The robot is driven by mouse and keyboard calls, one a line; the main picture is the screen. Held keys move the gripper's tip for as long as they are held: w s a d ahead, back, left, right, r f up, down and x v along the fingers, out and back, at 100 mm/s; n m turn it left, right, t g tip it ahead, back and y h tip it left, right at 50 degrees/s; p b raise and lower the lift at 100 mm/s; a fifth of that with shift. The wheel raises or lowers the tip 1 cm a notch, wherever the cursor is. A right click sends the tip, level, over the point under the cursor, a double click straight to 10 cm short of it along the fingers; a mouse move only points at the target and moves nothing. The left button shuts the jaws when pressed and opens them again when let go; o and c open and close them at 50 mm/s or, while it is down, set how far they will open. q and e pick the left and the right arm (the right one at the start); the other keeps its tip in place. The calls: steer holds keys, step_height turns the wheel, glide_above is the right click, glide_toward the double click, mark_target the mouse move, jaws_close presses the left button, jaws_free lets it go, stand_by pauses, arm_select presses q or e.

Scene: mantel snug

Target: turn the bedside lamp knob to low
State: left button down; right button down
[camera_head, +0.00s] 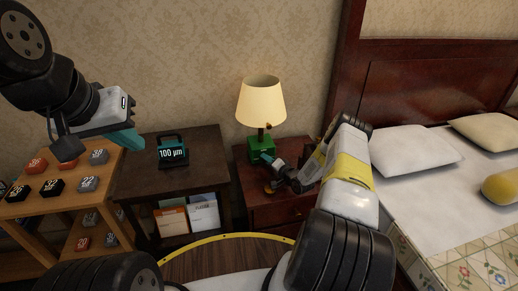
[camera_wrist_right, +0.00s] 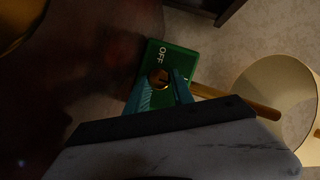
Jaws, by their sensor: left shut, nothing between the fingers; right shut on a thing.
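The bedside lamp (camera_head: 262,103) stands on the reddish-brown nightstand (camera_head: 263,208), with a cream shade and a green base (camera_head: 256,148). In the right wrist view the green base (camera_wrist_right: 183,61) shows the word OFF and a brass-coloured knob (camera_wrist_right: 159,78). My right gripper (camera_wrist_right: 161,90) is shut on the knob, its teal fingers on either side of it. In the head view my right gripper (camera_head: 266,160) reaches the front of the base, and the knob is hidden there. The low mark cannot be read. My left gripper (camera_head: 126,138) is shut and empty, raised at the left.
A dark side table (camera_head: 190,174) left of the nightstand holds a teal block marked 100 µm (camera_head: 172,151). A wooden shelf (camera_head: 102,174) with several numbered blocks stands at far left. The bed (camera_head: 440,190) is at right. The lampshade (camera_wrist_right: 277,95) is close beside my right gripper.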

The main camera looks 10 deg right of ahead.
steer(key=shift+f, duration=0.1)
steer(key=c, duration=1.1)
jaws_free()
steer(key=v, duration=0.8)
steer(key=shift+a, duration=0.1)
